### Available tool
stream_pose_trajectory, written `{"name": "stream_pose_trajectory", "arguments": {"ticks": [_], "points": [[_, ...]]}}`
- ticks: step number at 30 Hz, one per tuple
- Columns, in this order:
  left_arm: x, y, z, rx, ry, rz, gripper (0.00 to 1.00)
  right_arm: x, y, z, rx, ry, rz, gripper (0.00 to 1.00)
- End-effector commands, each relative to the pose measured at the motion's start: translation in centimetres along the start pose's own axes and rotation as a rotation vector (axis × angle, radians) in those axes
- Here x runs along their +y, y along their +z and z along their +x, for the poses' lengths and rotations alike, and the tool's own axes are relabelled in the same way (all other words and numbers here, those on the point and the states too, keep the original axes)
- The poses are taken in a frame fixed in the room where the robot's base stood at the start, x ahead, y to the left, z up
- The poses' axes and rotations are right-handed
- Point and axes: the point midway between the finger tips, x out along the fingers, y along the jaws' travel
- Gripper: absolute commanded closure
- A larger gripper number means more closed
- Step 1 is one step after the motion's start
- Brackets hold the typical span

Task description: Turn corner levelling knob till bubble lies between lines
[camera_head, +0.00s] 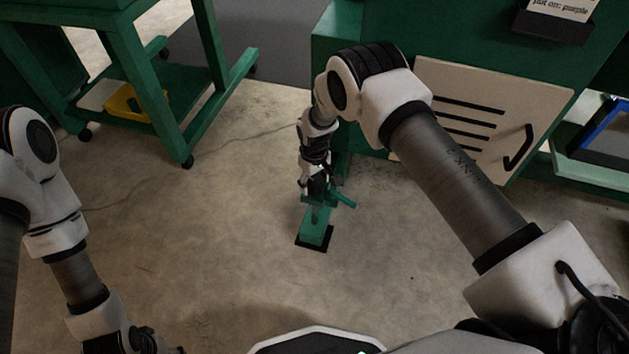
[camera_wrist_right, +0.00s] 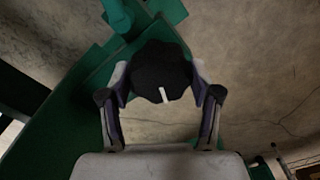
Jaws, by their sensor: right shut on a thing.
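The black levelling knob (camera_wrist_right: 160,72) has a lobed rim and one white mark on it. My right gripper (camera_wrist_right: 160,80) has a finger on each side of the knob and is shut on it. In the head view my right gripper (camera_head: 315,188) points down at the green corner foot (camera_head: 316,228) of the machine, low by the floor. The knob is hidden there behind my gripper. My left gripper (camera_head: 150,345) is at the bottom left edge, mostly cut off, far from the foot. I cannot make out a bubble or its lines in either view.
The foot stands on a black pad (camera_head: 301,244) on the concrete floor. A green cabinet with a beige slotted door (camera_head: 480,110) stands behind my right arm. A green wheeled cart (camera_head: 130,60) holding a yellow tray (camera_head: 125,103) is at the upper left. Open floor lies between.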

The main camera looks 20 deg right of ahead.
Motion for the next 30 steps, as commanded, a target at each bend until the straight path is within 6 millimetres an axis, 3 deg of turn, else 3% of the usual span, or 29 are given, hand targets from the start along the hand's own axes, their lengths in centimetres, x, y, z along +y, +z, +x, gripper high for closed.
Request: {"name": "stream_pose_trajectory", "arguments": {"ticks": [12,30], "points": [[0.00,0.00,0.35,0.000,0.000,0.000,0.44,-0.08,-0.04,0.07,0.001,0.000,0.292,0.72],[0.00,0.00,0.41,0.000,0.000,0.000,0.44,-0.05,-0.08,0.02,0.002,0.000,0.374,0.72]]}}
